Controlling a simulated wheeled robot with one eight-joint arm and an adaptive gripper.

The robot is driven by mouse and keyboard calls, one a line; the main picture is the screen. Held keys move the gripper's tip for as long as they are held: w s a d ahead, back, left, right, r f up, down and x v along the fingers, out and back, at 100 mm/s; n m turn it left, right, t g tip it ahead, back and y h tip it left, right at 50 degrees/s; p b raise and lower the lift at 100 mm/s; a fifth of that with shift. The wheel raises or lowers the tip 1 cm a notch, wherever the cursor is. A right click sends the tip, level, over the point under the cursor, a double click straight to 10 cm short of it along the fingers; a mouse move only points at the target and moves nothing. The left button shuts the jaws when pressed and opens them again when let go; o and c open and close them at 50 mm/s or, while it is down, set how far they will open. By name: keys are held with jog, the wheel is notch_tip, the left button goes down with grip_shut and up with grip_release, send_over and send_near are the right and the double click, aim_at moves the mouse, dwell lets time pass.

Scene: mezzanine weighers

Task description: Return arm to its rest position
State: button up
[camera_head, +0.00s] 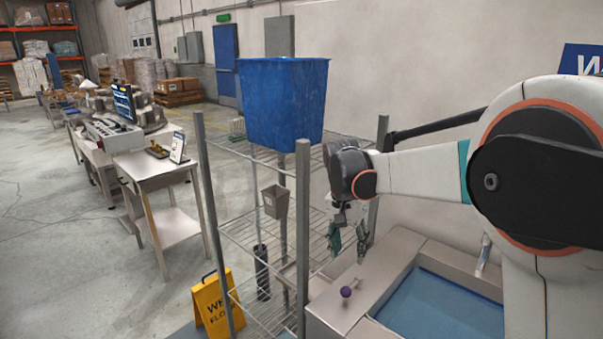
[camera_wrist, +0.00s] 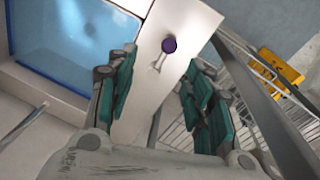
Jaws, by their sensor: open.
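My arm reaches in from the right in the head view, bent over the sink counter. My gripper (camera_head: 348,248) hangs from its end with the fingers pointing down, above the counter's rim and beside the wire rack. In the wrist view my gripper (camera_wrist: 160,88) shows two green-padded fingers spread wide with nothing between them. A small purple ball-topped object (camera_head: 346,292) lies on the pale counter below the fingers, apart from them. It also shows in the wrist view (camera_wrist: 169,45), beyond the fingertips.
A wire rack (camera_head: 303,220) with metal posts stands left of my gripper, with a blue bin (camera_head: 284,103) on top. A blue-bottomed basin (camera_head: 440,308) is at the lower right. A yellow wet-floor sign (camera_head: 217,305) stands at the rack's foot. A table (camera_head: 155,168) is farther left.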

jog(key=s+d+r+n+t+y, duration=0.1)
jog(key=s+d+r+n+t, duration=0.15)
jog(key=s, duration=0.55)
jog(key=s+d+r+n+t, duration=0.1)
jog(key=s+d+r, duration=0.1)
jog(key=s+r, duration=0.35)
jog(key=s+d+f+n+t, duration=0.1)
jog(key=s+f+t, duration=0.3)
jog(key=s, duration=1)
jog(key=shift+s+d+f+n, duration=0.2)
jog(key=shift+f+n, duration=0.25)
jog(key=shift+n, duration=0.3)
jog(key=shift+c, duration=0.4)
